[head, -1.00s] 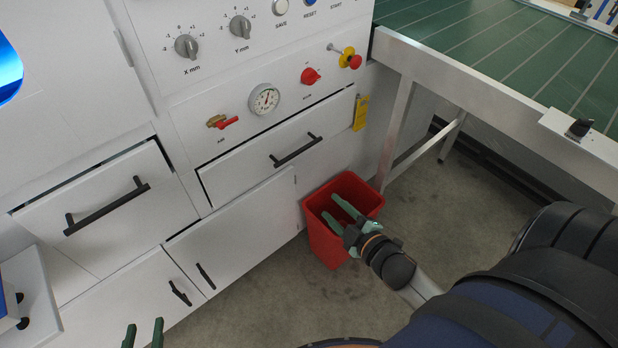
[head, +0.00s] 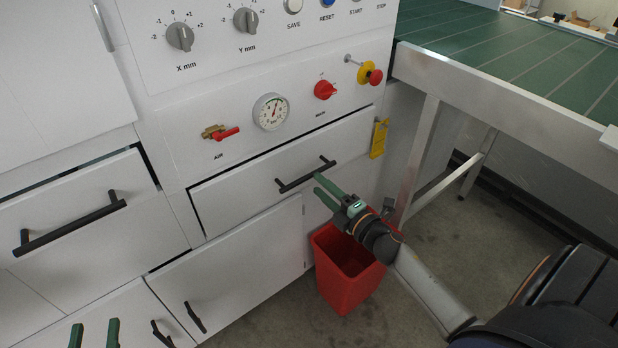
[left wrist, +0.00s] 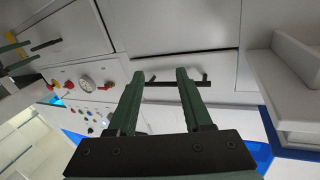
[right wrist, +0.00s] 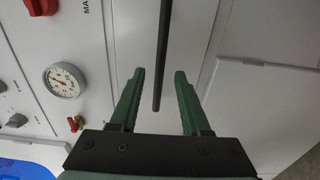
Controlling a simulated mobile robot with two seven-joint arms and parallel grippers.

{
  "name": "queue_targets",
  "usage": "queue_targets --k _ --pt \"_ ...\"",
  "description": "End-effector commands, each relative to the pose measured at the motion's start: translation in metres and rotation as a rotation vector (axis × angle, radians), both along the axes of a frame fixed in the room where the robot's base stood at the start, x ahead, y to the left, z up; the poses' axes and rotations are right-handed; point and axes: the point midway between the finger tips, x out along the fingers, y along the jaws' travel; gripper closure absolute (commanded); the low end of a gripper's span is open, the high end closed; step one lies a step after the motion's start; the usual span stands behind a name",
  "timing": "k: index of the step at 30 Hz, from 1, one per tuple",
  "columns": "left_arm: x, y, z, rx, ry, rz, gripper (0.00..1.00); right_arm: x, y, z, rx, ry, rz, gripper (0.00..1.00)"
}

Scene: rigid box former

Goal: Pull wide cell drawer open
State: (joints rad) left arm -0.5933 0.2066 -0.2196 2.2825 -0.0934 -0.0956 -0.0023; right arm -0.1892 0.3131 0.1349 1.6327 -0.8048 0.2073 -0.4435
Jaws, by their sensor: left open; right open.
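Two white drawer fronts with black bar handles show in the head view; I cannot tell which is the wide cell drawer. The right one (head: 235,196) is under the gauge, its handle (head: 305,173) also in the right wrist view (right wrist: 163,50). My right gripper (head: 317,186) is open at this handle, the bar lined up between its fingers; contact cannot be told. The left drawer (head: 135,215) has a longer handle (head: 70,226). My left gripper (head: 95,325) is open and empty, low in front of the cabinet. A bar handle (left wrist: 165,83) shows beyond its fingers.
A red bin (head: 345,285) stands on the floor below my right gripper. A green-topped table (head: 490,45) with metal legs is at the right. Knobs, a gauge (head: 270,111) and a red air valve (head: 226,133) stick out above the drawers. Cupboard doors (head: 235,270) are below.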

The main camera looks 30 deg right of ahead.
Motion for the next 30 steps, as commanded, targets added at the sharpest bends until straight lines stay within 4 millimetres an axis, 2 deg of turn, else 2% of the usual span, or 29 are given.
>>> queue_targets --k 3,9,15,22,30 --pt "0.001 -0.001 0.014 0.0 -0.062 -0.007 0.5 0.022 0.002 0.0 -0.001 -0.002 0.001 0.53" --pt "0.0 -0.002 0.033 0.0 -0.14 -0.017 0.5 0.045 0.004 -0.001 0.001 -0.001 0.0 0.53" --pt "-0.001 -0.002 0.041 0.0 -0.17 -0.021 0.5 0.053 0.004 0.0 0.002 0.001 0.0 0.53" --pt "-0.001 -0.002 0.041 0.0 -0.172 -0.021 0.5 0.053 0.004 0.0 0.001 0.001 0.0 0.53" --pt "-0.001 -0.002 0.041 0.0 -0.171 -0.021 0.5 0.053 0.004 0.0 0.002 0.001 0.0 0.82"
